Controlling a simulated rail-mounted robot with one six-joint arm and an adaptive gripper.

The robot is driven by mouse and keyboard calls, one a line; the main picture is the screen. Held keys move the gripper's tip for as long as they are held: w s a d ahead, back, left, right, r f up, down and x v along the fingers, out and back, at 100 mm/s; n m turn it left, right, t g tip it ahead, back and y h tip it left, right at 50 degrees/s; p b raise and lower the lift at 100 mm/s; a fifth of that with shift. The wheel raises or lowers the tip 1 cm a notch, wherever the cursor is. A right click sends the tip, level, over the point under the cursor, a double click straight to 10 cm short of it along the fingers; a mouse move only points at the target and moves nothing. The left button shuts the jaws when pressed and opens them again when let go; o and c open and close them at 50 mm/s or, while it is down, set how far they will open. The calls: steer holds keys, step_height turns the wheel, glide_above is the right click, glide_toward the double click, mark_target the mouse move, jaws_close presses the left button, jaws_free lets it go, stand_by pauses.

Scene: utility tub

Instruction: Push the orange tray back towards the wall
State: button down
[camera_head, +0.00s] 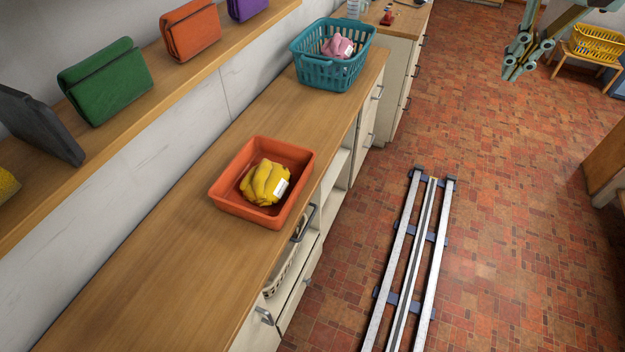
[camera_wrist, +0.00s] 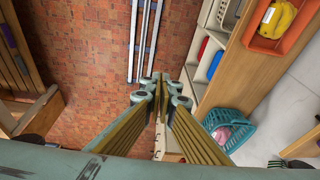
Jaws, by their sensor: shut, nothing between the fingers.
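The orange tray (camera_head: 228,204) sits on the wooden counter, close to its front edge, with bare counter between it and the wall. A folded yellow cloth item (camera_head: 262,182) with a white label lies in the tray. The tray also shows at the upper right of the wrist view (camera_wrist: 262,43). My gripper (camera_head: 514,66) is at the upper right of the head view, above the floor and far from the tray. In the wrist view its fingers (camera_wrist: 161,88) are together, with nothing between them.
A teal basket (camera_head: 326,73) with a pink item stands farther along the wooden counter (camera_head: 165,255). A shelf above the counter holds green (camera_head: 106,82) and orange (camera_head: 190,30) pouches. Floor rails (camera_head: 410,262) run beside the cabinets. The counter around the tray is clear.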

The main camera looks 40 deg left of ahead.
mark_target(236, 206)
steer(key=s+a+f+m+g, duration=0.1)
steer(key=s+a+f+g, duration=0.1)
steer(key=a+f, duration=0.5)
steer(key=s+a+f+g, duration=0.15)
steer(key=a+f, duration=0.25)
steer(key=a, duration=0.6)
steer(key=s+a+f+m+g, duration=0.1)
steer(key=a+f+g, duration=0.3)
steer(key=a, duration=0.5)
steer(key=s+a+f+g, duration=0.2)
steer(key=s+a+f, duration=0.6)
steer(key=a, duration=0.2)
steer(key=s+a+f+m+g+p, duration=0.1)
steer(key=s+a+f+g, duration=0.1)
steer(key=s+a+f, duration=0.6)
steer(key=shift+a+f+g+h, duration=0.4)
steer(key=shift+a+f, duration=0.2)
steer(key=shift+a, duration=0.55)
steer(key=shift+s+f, duration=0.1)
steer(key=shift+s, duration=0.1)
steer(key=b+x, duration=0.1)
steer(key=x, duration=0.8)
steer(key=shift+s+f, duration=0.25)
steer(key=shift+f, duration=0.1)
steer(key=shift+s, duration=1)
steer(key=shift+s+a+b, duration=0.1)
steer(key=shift+s+b, duration=0.2)
steer(key=shift+s, duration=0.7)
